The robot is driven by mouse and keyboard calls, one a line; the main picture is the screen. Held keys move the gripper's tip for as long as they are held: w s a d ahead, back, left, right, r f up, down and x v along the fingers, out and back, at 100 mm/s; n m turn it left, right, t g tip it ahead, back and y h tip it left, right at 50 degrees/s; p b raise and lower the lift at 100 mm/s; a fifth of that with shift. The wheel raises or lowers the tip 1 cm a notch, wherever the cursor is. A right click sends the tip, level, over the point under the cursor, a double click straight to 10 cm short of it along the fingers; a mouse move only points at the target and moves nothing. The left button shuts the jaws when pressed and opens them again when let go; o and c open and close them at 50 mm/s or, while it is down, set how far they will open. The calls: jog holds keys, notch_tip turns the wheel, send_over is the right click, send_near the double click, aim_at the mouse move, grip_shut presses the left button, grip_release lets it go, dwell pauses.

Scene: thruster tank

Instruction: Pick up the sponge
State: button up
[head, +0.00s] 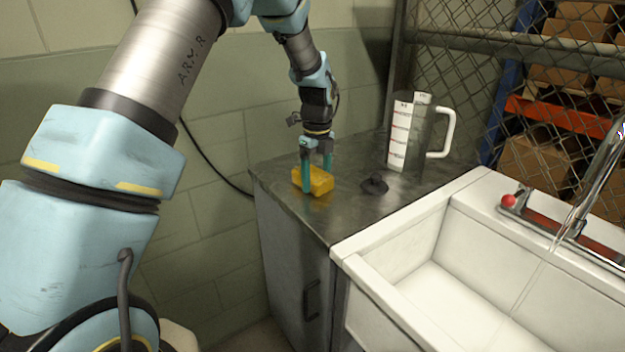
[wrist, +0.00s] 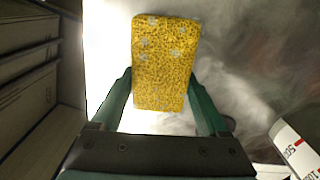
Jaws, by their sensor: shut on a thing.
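The yellow sponge (head: 318,181) is at the left part of the dark metal counter (head: 345,213) in the head view. My gripper (head: 317,180) comes down on it from above, with a green finger on either side. In the wrist view the speckled sponge (wrist: 163,65) lies between the two fingers of my gripper (wrist: 160,100), which are shut on its near part. Its far part sticks out beyond the fingertips. I cannot tell whether the sponge touches the counter or is just above it.
A clear measuring jug (head: 410,135) with a white handle stands at the back of the counter. A small dark object (head: 374,185) lies to the sponge's right. A white sink (head: 440,270) with a tap adjoins the counter. A wall is at the left.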

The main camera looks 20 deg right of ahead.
jog(key=c, duration=0.4)
jog(key=shift+o, duration=0.2)
